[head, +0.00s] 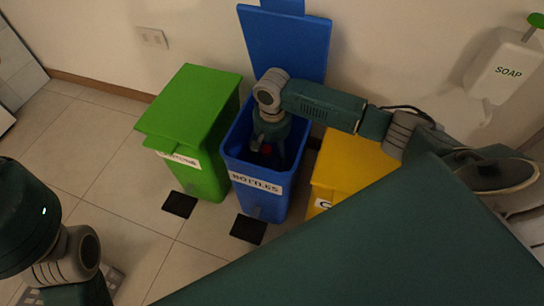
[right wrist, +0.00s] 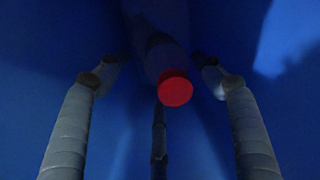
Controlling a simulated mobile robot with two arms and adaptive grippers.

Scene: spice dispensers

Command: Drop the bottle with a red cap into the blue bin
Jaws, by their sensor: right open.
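The blue bin (head: 258,181), labelled BOTTLES, stands in the middle of the head view with its lid up. My right gripper (head: 270,150) points down inside its opening. In the right wrist view, the fingers (right wrist: 158,75) are spread apart. A bottle shows there with its red cap (right wrist: 175,88) towards the camera, and its dark body (right wrist: 160,35) is dim against the blue walls. The bottle lies beyond or between the fingertips, and I cannot tell if any finger touches it. My left gripper is out of view.
A green bin (head: 195,120) with its lid shut stands left of the blue bin. A yellow bin (head: 350,160) stands right, partly behind my arm. Black pedals (head: 180,204) lie in front. A soap dispenser (head: 505,70) hangs on the wall. Tiled floor (head: 100,150) at left is clear.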

